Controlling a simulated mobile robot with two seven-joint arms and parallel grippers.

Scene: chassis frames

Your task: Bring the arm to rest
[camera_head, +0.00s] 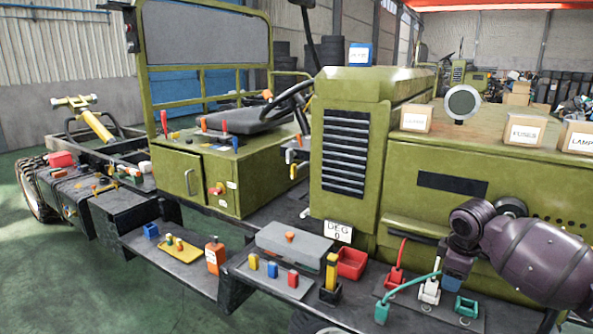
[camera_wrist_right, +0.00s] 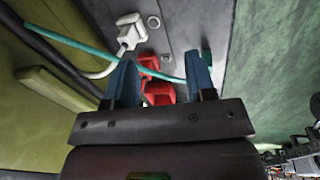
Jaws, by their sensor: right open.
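My right arm comes in from the right in the head view, and its gripper (camera_head: 453,279) points down over the panel of coloured connectors on the vehicle's side ledge. In the right wrist view the gripper's two blue fingers (camera_wrist_right: 163,82) are spread apart with nothing held between them. Red connector parts (camera_wrist_right: 158,93) show beyond the gap between the fingers. A white plug (camera_head: 430,290) is just left of and below the gripper in the head view. A teal socket (camera_head: 467,307) lies below the gripper. My left gripper is not in view.
A red plug (camera_head: 394,278) and a teal plug (camera_head: 382,312) with cables stand left of the gripper. A red bin (camera_head: 352,263), a grey case (camera_head: 297,246) and an orange bottle (camera_head: 214,255) sit further left. Labelled boxes (camera_head: 522,130) stand on the hood above.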

